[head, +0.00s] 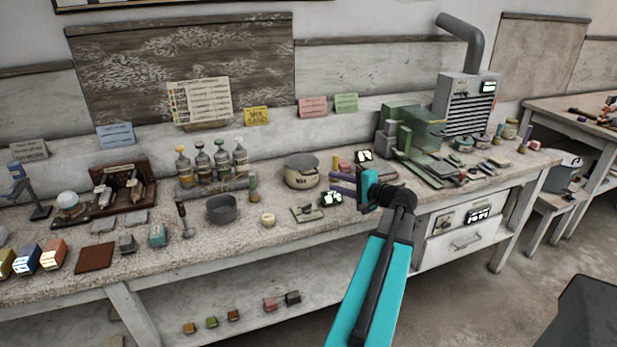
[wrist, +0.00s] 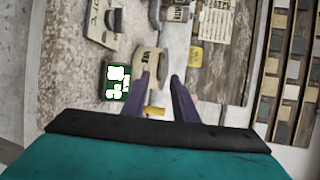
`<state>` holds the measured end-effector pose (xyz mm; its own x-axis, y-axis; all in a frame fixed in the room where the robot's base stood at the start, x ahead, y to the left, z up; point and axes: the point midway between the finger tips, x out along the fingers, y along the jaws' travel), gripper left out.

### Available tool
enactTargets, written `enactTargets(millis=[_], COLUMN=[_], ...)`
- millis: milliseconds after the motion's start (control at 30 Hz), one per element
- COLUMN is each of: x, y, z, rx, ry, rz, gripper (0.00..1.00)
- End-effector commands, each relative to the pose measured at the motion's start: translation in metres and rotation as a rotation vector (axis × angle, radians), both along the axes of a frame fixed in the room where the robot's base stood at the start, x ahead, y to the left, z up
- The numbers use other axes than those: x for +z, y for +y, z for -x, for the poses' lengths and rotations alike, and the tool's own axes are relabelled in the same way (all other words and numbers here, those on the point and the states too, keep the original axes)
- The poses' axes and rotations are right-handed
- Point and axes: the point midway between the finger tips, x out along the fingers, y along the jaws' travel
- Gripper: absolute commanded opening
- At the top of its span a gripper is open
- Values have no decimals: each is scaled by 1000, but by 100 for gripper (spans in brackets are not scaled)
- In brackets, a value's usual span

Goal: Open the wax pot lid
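The wax pot (head: 301,178) is a squat cream pot with dark lettering, standing upright on the workbench. Its grey lid (head: 301,161) lies on top and looks closed. My gripper (head: 334,183) is just to the right of the pot in the head view, its purple fingers pointing left towards it. In the wrist view my gripper (wrist: 160,77) is open, with a gap between the two fingers. The pot (wrist: 149,62) shows ahead of the fingertips, partly behind the left finger. I cannot tell how wide the gap to it is; nothing is visibly held.
A green-lit display (head: 331,198) stands in front of the pot, near my gripper. A grey bowl (head: 221,208) and a rack of bottles (head: 212,168) are to the left. A green machine (head: 418,128) and scattered pieces crowd the right. Cards (head: 313,106) stand behind.

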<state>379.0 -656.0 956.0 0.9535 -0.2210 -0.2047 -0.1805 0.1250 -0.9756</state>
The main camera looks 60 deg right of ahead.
Motion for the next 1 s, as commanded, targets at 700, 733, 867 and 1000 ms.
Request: enactTargets(millis=[700,733,867,1000], x=[-8,-9,-12,-17], y=[-12,-14,-18,-22], z=[-42,-46,-64,-83], rx=[-1,-1,-2,-2], ry=[0,0,0,1], rz=[-2,-1,0,-1], gripper=[26,26,26,26])
